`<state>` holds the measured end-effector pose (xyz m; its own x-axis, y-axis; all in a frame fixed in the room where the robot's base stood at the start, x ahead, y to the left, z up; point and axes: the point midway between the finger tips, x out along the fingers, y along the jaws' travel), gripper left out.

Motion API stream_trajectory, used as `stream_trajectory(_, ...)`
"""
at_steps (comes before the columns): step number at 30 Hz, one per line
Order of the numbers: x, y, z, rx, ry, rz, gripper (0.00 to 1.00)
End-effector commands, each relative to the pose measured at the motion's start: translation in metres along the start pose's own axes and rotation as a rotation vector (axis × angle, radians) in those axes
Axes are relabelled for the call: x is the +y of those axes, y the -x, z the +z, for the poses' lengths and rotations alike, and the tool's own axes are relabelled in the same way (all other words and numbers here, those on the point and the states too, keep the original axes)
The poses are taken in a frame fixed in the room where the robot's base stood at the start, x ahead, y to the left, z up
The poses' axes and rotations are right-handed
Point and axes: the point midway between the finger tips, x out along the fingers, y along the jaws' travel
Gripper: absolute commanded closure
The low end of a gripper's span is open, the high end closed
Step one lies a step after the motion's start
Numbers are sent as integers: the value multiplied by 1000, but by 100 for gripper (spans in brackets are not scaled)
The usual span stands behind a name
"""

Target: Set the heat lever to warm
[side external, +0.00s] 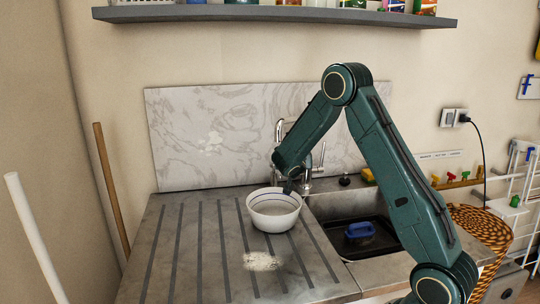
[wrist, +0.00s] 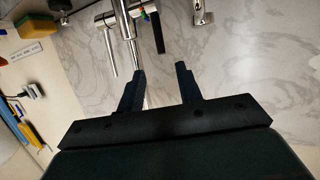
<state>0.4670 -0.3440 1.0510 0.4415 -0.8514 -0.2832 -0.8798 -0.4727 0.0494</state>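A chrome tap (side external: 307,172) stands at the back of the sink, partly hidden behind my arm. In the wrist view the tap (wrist: 123,22) runs along the top, left of centre. A thin metal lever (wrist: 109,52) and a short dark bar (wrist: 157,32) show on it, with small coloured marks between them. I cannot tell which part is the heat lever or how it is set. My gripper (wrist: 160,72) is open and empty, its fingers apart and pointing towards the tap. In the side view my gripper (side external: 290,186) is just above the bowl's back rim, left of the tap.
A white bowl (side external: 273,222) sits on the grooved drainboard (side external: 180,270), under my gripper. A blue item (side external: 360,230) lies in the dark sink basin. A marble backsplash (side external: 200,120) stands behind, with a shelf (side external: 280,15) above. A yellow sponge (wrist: 36,25) lies near the tap.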

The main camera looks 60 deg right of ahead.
Motion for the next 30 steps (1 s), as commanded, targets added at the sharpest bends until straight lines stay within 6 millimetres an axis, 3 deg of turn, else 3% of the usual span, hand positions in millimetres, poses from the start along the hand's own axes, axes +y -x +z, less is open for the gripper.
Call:
stream_trajectory(13,-19,-18,-9,-93,-168,233,65)
stream_trajectory(23,-20,-20,-9,-106,-191,259,65)
stream_trajectory(30,-17,-32,-8,-105,-190,259,65)
